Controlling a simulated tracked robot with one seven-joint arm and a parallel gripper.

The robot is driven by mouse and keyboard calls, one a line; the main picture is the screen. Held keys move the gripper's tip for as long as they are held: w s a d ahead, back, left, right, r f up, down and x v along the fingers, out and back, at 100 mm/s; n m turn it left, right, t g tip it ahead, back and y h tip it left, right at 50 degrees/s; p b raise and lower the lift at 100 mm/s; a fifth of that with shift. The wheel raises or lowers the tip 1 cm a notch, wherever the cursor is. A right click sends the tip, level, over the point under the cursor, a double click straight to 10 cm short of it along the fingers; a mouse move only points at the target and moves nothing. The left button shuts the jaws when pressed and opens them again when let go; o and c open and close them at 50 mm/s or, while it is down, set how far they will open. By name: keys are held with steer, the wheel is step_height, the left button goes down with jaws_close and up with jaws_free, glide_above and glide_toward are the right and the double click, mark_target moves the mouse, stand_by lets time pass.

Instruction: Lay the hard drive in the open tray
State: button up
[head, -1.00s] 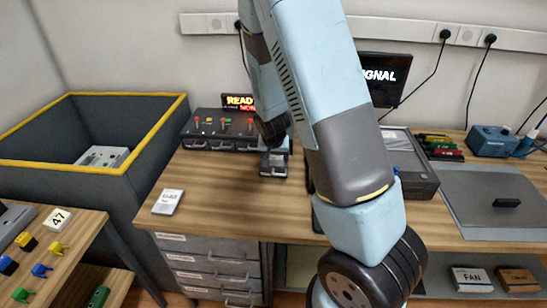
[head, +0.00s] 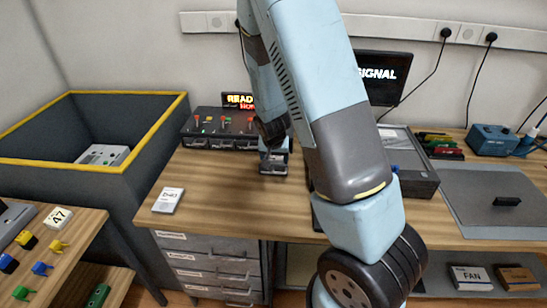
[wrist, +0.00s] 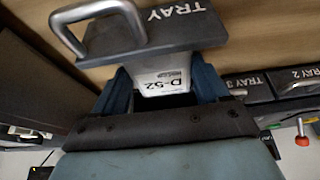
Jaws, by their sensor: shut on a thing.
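The hard drive (wrist: 163,76), a pale block labelled D-52, is between the blue fingers of my gripper (wrist: 163,88) in the wrist view. My gripper is shut on it. The open tray (wrist: 168,33), with a dark front marked TRAY and a metal handle, lies right by the drive and fingertips. In the head view the open tray (head: 273,168) sticks out from the dark tray unit (head: 215,127), and my gripper (head: 275,150) is over it, partly hidden by my arm. I cannot tell whether the drive touches the tray floor.
Another pale drive (head: 168,200) lies on the wooden bench (head: 225,195) to the left. Closed trays (wrist: 285,85) with handles sit beside the open one. A dark bin (head: 60,140) with a yellow rim stands at left. A grey case (head: 410,160) is at right.

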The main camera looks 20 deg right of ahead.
steer(key=o, duration=1.2)
steer(key=shift+r, duration=4.05)
steer(key=s+r+n+y, duration=0.1)
steer(key=s+r, duration=0.5)
steer(key=r, duration=0.3)
steer(key=s+r+n+y, duration=0.1)
steer(key=s+r, duration=0.5)
steer(key=r, duration=0.3)
steer(key=s+r+n, duration=0.1)
steer(key=s+r, duration=0.3)
steer(key=s, duration=0.4)
steer(key=s+r+n+t, duration=0.1)
steer(key=s+r, duration=0.3)
steer(key=s, duration=0.4)
steer(key=shift+s+d+r+t, duration=0.15)
steer(key=shift+r+t, duration=0.15)
steer(key=shift+r, duration=0.1)
